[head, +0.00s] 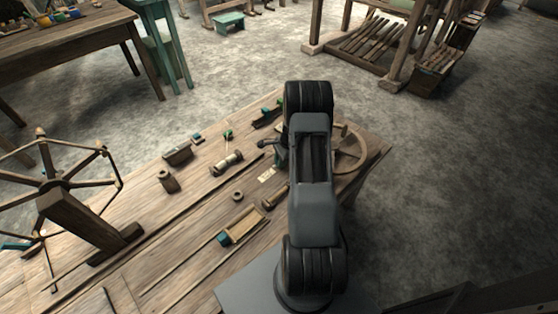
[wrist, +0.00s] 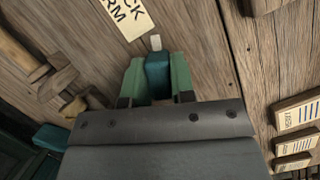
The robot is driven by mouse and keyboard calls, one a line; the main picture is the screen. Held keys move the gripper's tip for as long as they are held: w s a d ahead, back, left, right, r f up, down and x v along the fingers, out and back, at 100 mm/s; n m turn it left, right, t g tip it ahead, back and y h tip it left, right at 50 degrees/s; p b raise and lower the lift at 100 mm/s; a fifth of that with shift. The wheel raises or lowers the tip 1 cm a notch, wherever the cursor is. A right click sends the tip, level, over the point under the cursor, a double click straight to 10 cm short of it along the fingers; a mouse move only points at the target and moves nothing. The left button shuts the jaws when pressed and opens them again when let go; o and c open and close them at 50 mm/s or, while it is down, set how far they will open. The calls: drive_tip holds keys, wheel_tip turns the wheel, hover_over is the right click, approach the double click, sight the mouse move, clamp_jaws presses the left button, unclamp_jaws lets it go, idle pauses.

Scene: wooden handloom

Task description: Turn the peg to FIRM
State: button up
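In the wrist view the teal peg (wrist: 158,76) stands between the two green fingers of my gripper (wrist: 158,80). Both fingers appear to touch its sides, so the gripper looks shut on it. A short white mark (wrist: 155,42) shows at the peg's far end, pointing toward the label. The paper label (wrist: 127,14) is cut by the top edge, with only the letters "CK" and "RM" readable. In the head view the label (head: 266,174) lies on the bench just left of my arm. My arm hides much of the peg area there.
A teal-ended wooden piece (head: 243,228) lies nearer. In the wrist view, wooden pieces (wrist: 40,70) are at left and labelled blocks (wrist: 297,115) at right.

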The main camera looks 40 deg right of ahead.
drive_tip(key=shift+c, duration=0.9)
drive_tip(key=n+g+b, duration=0.1)
drive_tip(key=n, duration=0.2)
drive_tip(key=shift+f, duration=0.15)
drive_tip(key=n+g, duration=0.1)
drive_tip(key=n, duration=0.4)
drive_tip(key=shift+b, duration=0.3)
drive_tip(key=o, duration=0.8)
drive_tip(key=shift+r, duration=0.25)
drive_tip(key=shift+p+v, duration=1.9)
drive_tip(key=shift+v, duration=1.55)
drive_tip(key=shift+w+a, duration=0.1)
drive_tip(key=shift+w, duration=0.05)
